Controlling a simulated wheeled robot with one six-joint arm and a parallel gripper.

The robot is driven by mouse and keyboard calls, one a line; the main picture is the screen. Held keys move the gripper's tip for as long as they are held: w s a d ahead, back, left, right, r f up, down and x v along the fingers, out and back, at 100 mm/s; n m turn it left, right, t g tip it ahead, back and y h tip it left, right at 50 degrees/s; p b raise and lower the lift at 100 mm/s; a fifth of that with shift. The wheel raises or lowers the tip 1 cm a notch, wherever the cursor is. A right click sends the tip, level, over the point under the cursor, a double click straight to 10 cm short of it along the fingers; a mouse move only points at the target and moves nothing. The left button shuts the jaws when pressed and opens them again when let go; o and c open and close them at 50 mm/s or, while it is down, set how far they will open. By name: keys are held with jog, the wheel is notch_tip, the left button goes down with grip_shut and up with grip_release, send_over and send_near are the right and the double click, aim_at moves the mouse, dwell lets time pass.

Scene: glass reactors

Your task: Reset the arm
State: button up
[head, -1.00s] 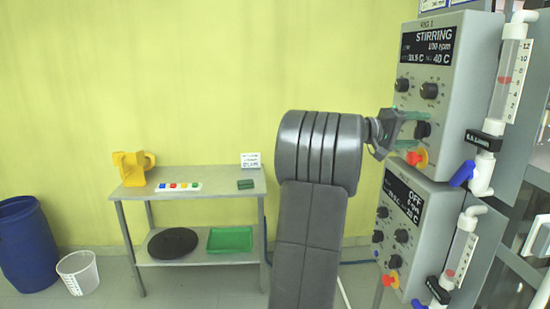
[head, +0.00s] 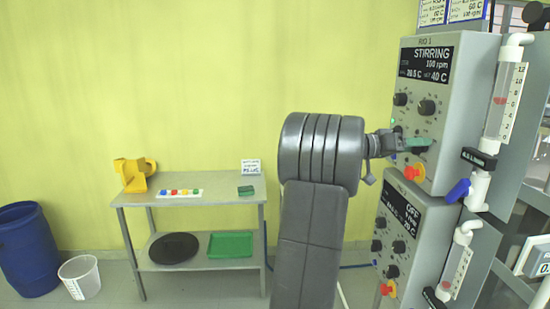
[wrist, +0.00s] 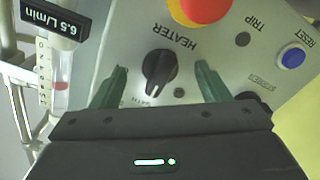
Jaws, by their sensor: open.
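My gripper (head: 415,143) is at the lower part of the upper control box (head: 455,75), labelled RIG 1, whose screen reads STIRRING, 100 rpm. In the wrist view my gripper (wrist: 162,68) has its two green fingers spread wide apart. The black HEATER knob (wrist: 159,68) shows between the fingers, with a visible gap on each side. In the head view the gripper covers this knob. My grey arm reaches right from the middle of the picture.
A red-and-yellow stop button (head: 413,173) sits just below the gripper; a blue RESET button (wrist: 293,57) shows in the wrist view. A second control box (head: 410,225), reading OFF, is below. A flow tube (head: 503,100) stands at right. A metal table (head: 228,196) stands left.

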jog(key=a+b, duration=0.3)
jog(key=a, duration=0.4)
jog(key=shift+s+a, duration=0.25)
